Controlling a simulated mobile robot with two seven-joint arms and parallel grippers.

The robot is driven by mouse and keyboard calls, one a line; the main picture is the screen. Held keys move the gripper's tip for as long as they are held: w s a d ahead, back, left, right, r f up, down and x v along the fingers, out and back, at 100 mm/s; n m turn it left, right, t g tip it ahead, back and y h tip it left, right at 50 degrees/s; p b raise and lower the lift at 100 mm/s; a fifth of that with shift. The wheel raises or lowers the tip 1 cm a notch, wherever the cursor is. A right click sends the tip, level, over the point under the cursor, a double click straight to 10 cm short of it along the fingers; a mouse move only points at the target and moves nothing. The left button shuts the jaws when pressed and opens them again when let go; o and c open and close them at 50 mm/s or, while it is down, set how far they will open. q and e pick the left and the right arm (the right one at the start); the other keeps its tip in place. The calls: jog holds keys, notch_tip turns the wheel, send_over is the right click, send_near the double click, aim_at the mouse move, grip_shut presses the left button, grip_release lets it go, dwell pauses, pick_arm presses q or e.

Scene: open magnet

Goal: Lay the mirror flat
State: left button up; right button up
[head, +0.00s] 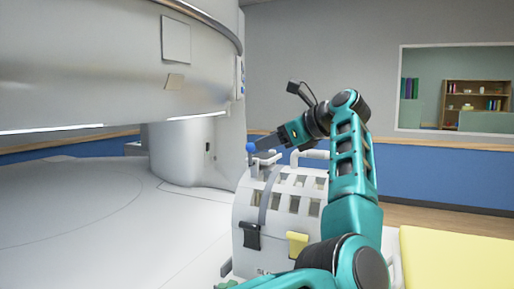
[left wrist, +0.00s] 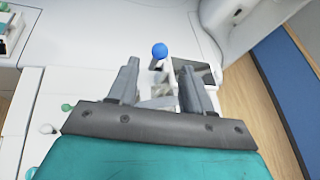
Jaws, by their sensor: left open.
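A white slatted head coil (head: 282,205) stands on the white table. A blue ball knob (head: 251,147) on a short stalk rises at its upper left; the knob also shows in the left wrist view (left wrist: 159,50). A dark flat panel (left wrist: 200,70) right of the knob may be the mirror; its tilt is unclear, and I cannot make it out in the head view. My left gripper (head: 266,143) is at the knob, above the coil. In the left wrist view its fingers (left wrist: 158,70) are open, with the knob between and just beyond their tips. My right gripper is not in view.
The large white magnet (head: 90,70) overhangs at the left, with its pillar (head: 193,150) behind the coil. A black clip (head: 251,236) and a yellow clip (head: 298,243) sit on the coil front. A yellow pad (head: 450,255) lies at right.

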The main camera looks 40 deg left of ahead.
pick_arm(q)
jog(key=shift+v, duration=2.6)
